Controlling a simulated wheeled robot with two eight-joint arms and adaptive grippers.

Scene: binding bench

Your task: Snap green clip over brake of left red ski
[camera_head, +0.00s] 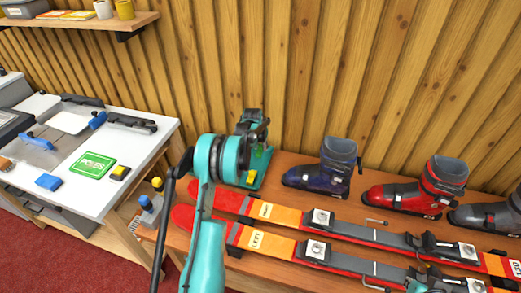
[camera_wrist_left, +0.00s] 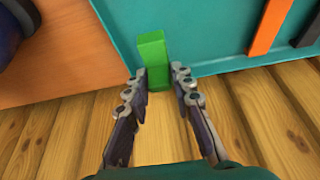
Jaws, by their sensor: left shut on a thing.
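My left gripper (camera_head: 254,128) is over a teal tray (camera_head: 258,172) on the bench, beside the wooden wall. In the left wrist view its fingers (camera_wrist_left: 160,84) are shut on an upright green clip (camera_wrist_left: 152,62), in front of the teal surface (camera_wrist_left: 212,42). The red ski marked LEFT (camera_head: 280,247) lies nearer me, with black and silver bindings. A thin metal wire, perhaps its brake, shows near the lower edge. A second red ski (camera_head: 290,216) lies behind it. My right gripper is not seen.
A dark blue boot (camera_head: 322,172), a red boot (camera_head: 408,192) and a grey boot (camera_head: 485,216) stand behind the skis. An orange strip (camera_wrist_left: 270,22) and a black strip (camera_wrist_left: 310,28) lie on the teal surface. A white table (camera_head: 130,172) stands left.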

